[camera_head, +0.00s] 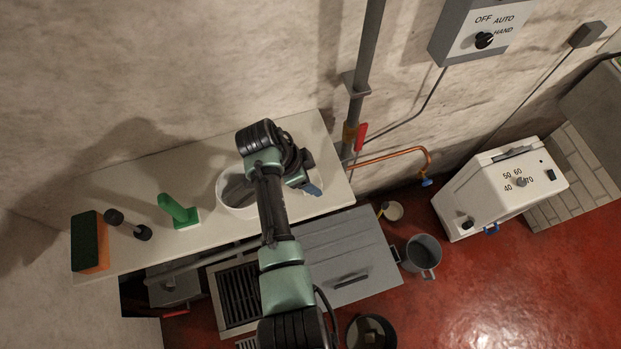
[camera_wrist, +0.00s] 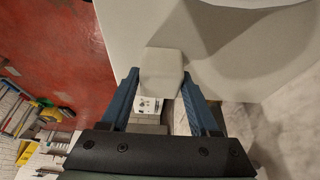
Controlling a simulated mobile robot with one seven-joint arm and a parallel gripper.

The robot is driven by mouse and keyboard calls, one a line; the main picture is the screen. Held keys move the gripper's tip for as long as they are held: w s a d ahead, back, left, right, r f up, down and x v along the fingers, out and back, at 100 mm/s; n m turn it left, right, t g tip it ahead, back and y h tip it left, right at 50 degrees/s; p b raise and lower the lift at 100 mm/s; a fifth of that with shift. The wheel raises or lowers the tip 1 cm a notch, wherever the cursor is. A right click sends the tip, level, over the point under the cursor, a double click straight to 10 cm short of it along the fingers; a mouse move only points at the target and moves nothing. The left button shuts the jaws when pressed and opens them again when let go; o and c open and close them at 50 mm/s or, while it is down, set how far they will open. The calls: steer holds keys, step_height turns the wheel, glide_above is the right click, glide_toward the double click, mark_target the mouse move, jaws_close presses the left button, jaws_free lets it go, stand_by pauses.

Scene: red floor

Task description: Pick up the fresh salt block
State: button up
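A pale off-white block, the salt block (camera_wrist: 161,72), shows in the wrist view between the two blue fingertips of my gripper (camera_wrist: 161,80). The fingers slope inward and meet its left and right sides, so the gripper appears shut on it. A large white surface lies beyond the block, with a dark shadow on it. In the head view my gripper (camera_head: 308,186) is over the right part of the white shelf (camera_head: 122,188), just right of a white round tub (camera_head: 232,207). The block cannot be made out there; my arm and gripper hide that spot.
On the shelf stand a green object (camera_head: 178,212), a dark dumbbell-shaped object (camera_head: 128,226) and a green and orange sponge (camera_head: 88,243). A grey pipe (camera_head: 361,95) and an orange pipe (camera_head: 398,154) are right of the shelf. A grey bucket (camera_head: 423,253) stands on the red floor.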

jaws_close()
steer(key=shift+r, duration=0.1)
